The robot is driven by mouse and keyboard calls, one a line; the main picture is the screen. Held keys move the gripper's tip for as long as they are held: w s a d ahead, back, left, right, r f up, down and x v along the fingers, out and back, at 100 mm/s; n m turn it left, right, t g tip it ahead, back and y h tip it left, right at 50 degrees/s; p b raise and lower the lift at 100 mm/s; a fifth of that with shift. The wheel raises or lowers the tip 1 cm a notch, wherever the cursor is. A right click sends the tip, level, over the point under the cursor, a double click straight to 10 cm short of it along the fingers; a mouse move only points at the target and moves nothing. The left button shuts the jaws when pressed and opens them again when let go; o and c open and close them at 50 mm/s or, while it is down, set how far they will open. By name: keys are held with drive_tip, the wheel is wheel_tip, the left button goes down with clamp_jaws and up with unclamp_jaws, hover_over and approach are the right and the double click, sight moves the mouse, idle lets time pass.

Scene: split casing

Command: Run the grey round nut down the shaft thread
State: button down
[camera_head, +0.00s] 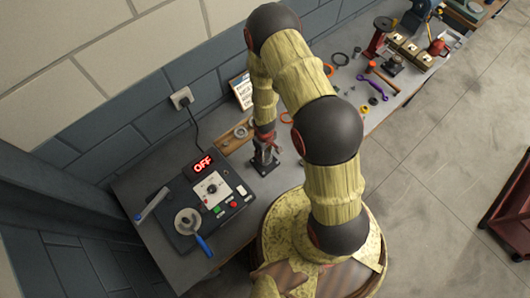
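My gripper (264,164) points down over the workbench (165,160), just right of a dark control box. Its fingers are small and dark here, so I cannot tell whether they are open or shut or hold anything. Small grey round parts (240,132) lie on a wooden board (233,143) behind and left of the gripper; I cannot tell whether the grey round nut is one of them. I cannot make out a threaded shaft; it may be hidden by my gripper or arm.
The control box (227,187) shows a red "OFF" and carries a grey round fixture (188,221) and a blue-handled lever (204,246). A cable runs to a wall socket (182,98). Orange rings, a purple wrench (371,87), a hammer and a red press (378,38) lie farther right.

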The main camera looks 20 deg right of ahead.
drive_tip(key=c, duration=1.4)
unclamp_jaws()
drive_tip(key=shift+w, duration=0.15)
drive_tip(key=shift+o, duration=1.3)
drive_tip(key=shift+c, duration=1.2)
